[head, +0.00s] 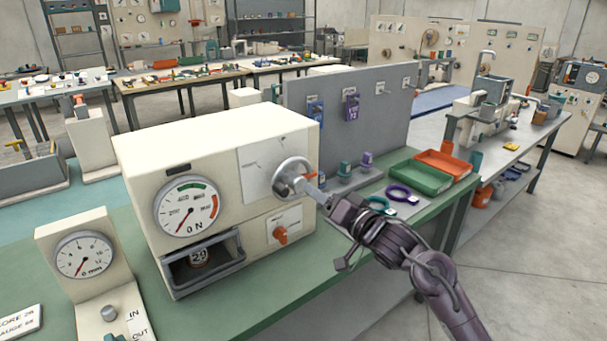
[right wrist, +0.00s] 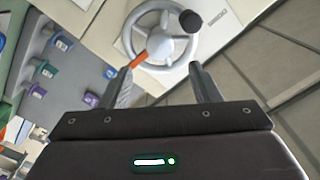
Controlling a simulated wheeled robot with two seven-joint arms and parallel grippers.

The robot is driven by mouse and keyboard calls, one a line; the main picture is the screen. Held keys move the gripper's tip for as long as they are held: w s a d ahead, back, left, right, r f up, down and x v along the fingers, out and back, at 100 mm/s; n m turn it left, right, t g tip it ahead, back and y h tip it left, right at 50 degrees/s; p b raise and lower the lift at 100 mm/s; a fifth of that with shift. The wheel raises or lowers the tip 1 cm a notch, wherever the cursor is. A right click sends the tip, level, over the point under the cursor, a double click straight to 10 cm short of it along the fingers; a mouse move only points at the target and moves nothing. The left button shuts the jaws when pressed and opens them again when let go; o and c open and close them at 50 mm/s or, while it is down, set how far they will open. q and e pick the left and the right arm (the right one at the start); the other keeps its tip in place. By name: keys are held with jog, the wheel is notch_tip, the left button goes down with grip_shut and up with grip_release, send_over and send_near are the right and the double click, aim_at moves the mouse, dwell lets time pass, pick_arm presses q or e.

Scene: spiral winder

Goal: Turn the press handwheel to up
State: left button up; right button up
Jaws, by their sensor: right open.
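The press (head: 220,170) is a cream box on the green bench, with a round gauge (head: 188,207) on its front. Its grey handwheel (head: 290,175) is on the front at the upper right. In the right wrist view the handwheel (right wrist: 150,22) shows a rim, a hub, a dark knob (right wrist: 190,21) at its upper right and an orange mark (right wrist: 139,61) at its lower left. My right gripper (right wrist: 161,70) is open, its fingers apart just short of the wheel, with nothing between them. My left gripper is not in view.
A smaller gauge stand (head: 85,255) is at the left. Green (head: 420,177) and orange (head: 447,163) trays and a purple ring (head: 402,194) lie to the right. A grey panel (head: 345,115) stands behind.

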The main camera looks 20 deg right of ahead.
aim_at(302, 184)
jog(key=p+x, duration=0.1)
jog(key=x, duration=0.5)
jog(key=shift+w+a+f, duration=0.1)
jog(key=shift+w+a, duration=0.05)
jog(key=shift+w, duration=0.2)
jog(key=c, duration=1)
